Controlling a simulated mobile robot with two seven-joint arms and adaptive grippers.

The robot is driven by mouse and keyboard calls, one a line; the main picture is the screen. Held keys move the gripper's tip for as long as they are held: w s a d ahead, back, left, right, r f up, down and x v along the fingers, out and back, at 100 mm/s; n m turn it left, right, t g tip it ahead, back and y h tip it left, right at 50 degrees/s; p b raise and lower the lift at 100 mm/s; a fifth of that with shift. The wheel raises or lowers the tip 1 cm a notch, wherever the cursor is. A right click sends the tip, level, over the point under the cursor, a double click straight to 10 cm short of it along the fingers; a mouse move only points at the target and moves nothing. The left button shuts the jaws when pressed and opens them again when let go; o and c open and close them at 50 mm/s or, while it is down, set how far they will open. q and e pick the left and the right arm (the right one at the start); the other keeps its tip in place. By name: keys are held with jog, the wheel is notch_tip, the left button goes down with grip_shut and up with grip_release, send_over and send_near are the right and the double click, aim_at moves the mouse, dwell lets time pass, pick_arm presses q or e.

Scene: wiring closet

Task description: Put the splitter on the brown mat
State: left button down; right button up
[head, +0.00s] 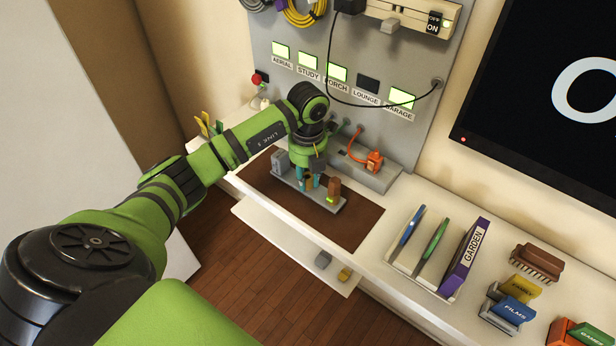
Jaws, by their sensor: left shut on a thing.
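The brown mat (357,219) lies on the white shelf below the grey wall panel. My left gripper (308,184) is over the mat, its teal fingertips shut on the long grey bar that looks like the splitter (294,186). The bar carries a grey block at its left end and a brown plug (334,187) with a small green light near its right end. The bar is over the mat; I cannot tell whether it touches it. The gripper hides part of the bar's middle. My right gripper is not in view.
Behind the mat a grey strip (382,180) holds an orange plug (375,161) with a cord. A black cable hangs in front of the panel.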

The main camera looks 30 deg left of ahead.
pick_arm(q)
jog(key=shift+w+f, duration=0.1)
jog(key=shift+f, duration=0.55)
jog(key=shift+f, duration=0.25)
jog(key=c, duration=1)
grip_release()
jog(key=shift+r, duration=0.1)
jog(key=shift+c, duration=0.2)
